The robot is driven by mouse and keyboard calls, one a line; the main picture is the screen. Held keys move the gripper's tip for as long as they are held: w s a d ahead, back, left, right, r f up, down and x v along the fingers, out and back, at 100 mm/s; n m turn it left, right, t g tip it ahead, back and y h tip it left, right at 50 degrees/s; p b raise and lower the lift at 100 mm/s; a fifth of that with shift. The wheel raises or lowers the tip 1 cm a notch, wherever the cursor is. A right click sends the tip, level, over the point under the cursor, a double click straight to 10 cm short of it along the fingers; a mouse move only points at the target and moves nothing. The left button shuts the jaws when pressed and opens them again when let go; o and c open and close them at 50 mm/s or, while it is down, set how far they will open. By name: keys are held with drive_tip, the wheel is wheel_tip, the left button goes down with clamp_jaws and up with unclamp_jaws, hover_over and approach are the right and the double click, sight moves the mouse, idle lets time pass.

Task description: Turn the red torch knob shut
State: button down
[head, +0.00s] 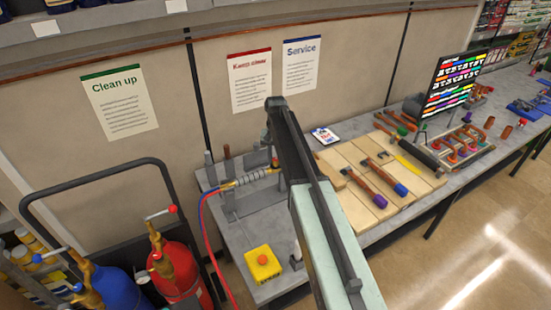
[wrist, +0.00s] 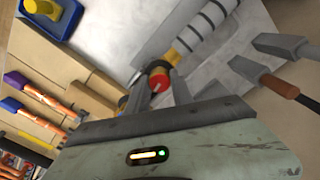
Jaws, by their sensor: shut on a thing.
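The torch (head: 250,178) lies on the grey bench top in the head view, with a ribbed grey grip, brass parts, and blue and red hoses at its left end. In the wrist view its ribbed grip (wrist: 206,28) runs up to the right. The red knob (wrist: 160,84) sits between the two fingers of my gripper (wrist: 158,88), which is shut on it. In the head view my arm covers most of the gripper and the right end of the torch. The knob's turn angle cannot be told.
Grey upright brackets (head: 226,188) stand close beside the torch. A yellow box with a red button (head: 263,264) sits at the bench front. A wooden board (head: 340,160) with tools lies to the right. Red (head: 176,272) and blue (head: 118,290) cylinders stand on a cart at left.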

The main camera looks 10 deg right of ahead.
sight(276, 159)
drive_tip(key=shift+m, duration=0.9)
drive_tip(key=c, duration=1.1)
unclamp_jaws()
wheel_tip(276, 159, up, 8)
drive_tip(key=p, duration=0.8)
drive_tip(key=shift+f, duration=0.1)
